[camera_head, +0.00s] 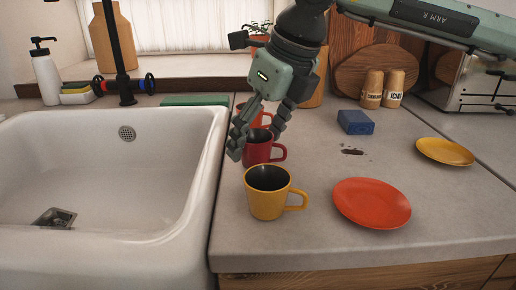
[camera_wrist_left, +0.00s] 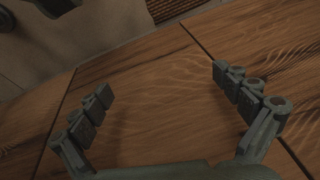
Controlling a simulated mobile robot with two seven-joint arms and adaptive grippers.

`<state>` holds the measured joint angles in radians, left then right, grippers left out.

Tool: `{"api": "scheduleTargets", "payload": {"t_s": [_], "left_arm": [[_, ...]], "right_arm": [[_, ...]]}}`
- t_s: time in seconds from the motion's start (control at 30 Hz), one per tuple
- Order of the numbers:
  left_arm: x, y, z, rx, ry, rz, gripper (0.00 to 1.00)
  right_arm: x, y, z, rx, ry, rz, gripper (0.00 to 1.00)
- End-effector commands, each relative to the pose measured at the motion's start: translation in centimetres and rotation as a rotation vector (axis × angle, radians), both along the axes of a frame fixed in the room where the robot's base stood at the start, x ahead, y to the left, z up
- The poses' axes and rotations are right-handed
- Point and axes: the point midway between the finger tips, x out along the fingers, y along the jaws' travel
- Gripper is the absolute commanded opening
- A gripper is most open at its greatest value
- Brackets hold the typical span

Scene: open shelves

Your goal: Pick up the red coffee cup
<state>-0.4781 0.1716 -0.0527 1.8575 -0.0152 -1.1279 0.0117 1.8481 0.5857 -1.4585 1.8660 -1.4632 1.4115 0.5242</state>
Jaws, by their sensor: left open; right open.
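The red coffee cup (camera_head: 257,149) stands upright on the counter beside the sink, with its handle to the right. My right gripper (camera_head: 253,140) is open, pointing down at the red cup, and its fingers hide part of the cup. I cannot tell whether the fingers touch it. A yellow cup (camera_head: 267,195) with a dark inside stands in front of the red one. An orange cup (camera_head: 262,115) stands behind it, partly hidden by the gripper. In the left wrist view my left gripper (camera_wrist_left: 165,92) is open and empty in front of wooden cabinet fronts (camera_wrist_left: 160,120).
A white sink (camera_head: 110,243) lies left of the cups. An orange plate (camera_head: 372,203) and a yellow plate (camera_head: 445,151) lie to the right. A blue sponge (camera_head: 355,122), two shakers (camera_head: 383,89) and a round wooden board (camera_head: 350,75) are farther back.

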Motion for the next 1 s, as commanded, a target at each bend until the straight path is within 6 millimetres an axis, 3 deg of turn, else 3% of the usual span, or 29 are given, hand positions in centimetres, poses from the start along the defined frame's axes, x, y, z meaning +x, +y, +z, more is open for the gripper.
{"api": "scheduleTargets", "payload": {"t_s": [0.17,0.63,1.0], "left_arm": [[0.05,-0.05,0.01,-0.001,-0.001,0.001,0.99],[0.01,-0.04,0.02,0.0,0.0,0.0,0.99],[0.05,-0.04,0.03,0.0,0.0,0.001,0.99]], "right_arm": [[0.0,0.02,-0.03,0.0,0.0,0.0,0.72],[0.01,0.01,0.03,0.001,-0.001,0.0,0.17],[0.06,0.03,0.71,0.001,-0.002,0.0,0.16]]}}
